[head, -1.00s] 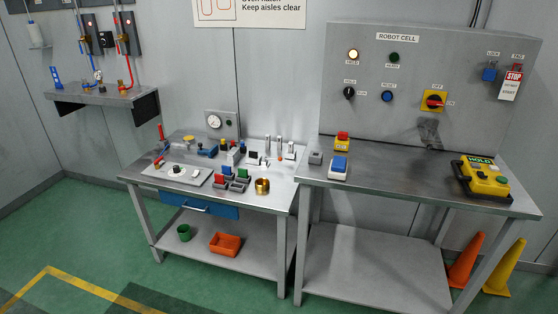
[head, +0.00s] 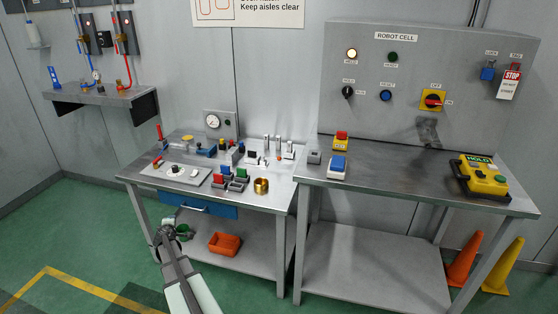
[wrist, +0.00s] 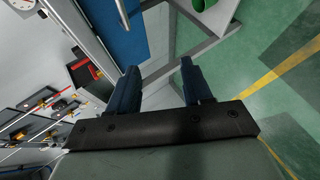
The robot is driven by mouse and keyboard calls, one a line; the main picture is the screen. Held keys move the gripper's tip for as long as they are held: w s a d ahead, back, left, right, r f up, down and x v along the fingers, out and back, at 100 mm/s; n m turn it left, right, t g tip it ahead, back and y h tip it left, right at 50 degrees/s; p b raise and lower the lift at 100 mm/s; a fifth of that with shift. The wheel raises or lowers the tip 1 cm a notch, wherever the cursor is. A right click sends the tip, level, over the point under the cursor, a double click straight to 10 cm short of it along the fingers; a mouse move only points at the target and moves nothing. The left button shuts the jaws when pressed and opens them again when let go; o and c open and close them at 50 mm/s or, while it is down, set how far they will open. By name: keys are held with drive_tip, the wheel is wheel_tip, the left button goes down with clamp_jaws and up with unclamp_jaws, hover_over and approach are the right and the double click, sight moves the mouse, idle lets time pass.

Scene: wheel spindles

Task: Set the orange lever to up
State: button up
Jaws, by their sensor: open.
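No lever can be clearly told as the orange one. A red-orange upright handle (head: 160,132) stands at the back left of the left workbench (head: 140,178), and a small orange-red piece (head: 157,160) shows on the grey plate (head: 182,174) there. In the wrist view, a red bar (wrist: 79,64) lies left of the fingers; I cannot tell if it is either of these. My gripper (head: 165,236) is low in front of the left bench, below its top and near the green cup. In the wrist view my gripper (wrist: 158,82) is open, with nothing between its fingers.
A blue drawer (head: 200,206) is under the bench top. A green cup (head: 183,232) and an orange bin (head: 225,243) sit on the lower shelf. A brass cup (head: 261,186), coloured blocks and spindles crowd the top. The floor in front is open.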

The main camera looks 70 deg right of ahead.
drive_tip(key=s+d+r+n+h, duration=0.1)
drive_tip(key=s+d+r, duration=0.2)
drive_tip(key=d+r, duration=0.3)
drive_tip(key=s+d+r+n+t+h, duration=0.1)
drive_tip(key=s+d+r, duration=0.2)
drive_tip(key=d+r, duration=0.3)
drive_tip(key=s+d+r+n+h, duration=0.1)
drive_tip(key=d+r, duration=0.5)
drive_tip(key=d, duration=0.6)
drive_tip(key=shift+s+d+r+n+t+h, duration=0.15)
drive_tip(key=shift+s+n+t, duration=0.1)
drive_tip(key=shift+s, duration=0.45)
drive_tip(key=shift+s+d+r+n+t+h, duration=0.15)
drive_tip(key=shift+s+n, duration=0.1)
drive_tip(key=shift+s, duration=0.4)
drive_tip(key=s+d+g, duration=0.1)
drive_tip(key=s+d, duration=0.3)
drive_tip(key=s, duration=0.4)
drive_tip(key=g+h, duration=0.1)
drive_tip(key=g, duration=0.4)
approach(279, 159)
drive_tip(key=x, duration=1.1)
drive_tip(key=shift+d, duration=0.1)
drive_tip(key=shift+c, duration=0.4)
clamp_jaws()
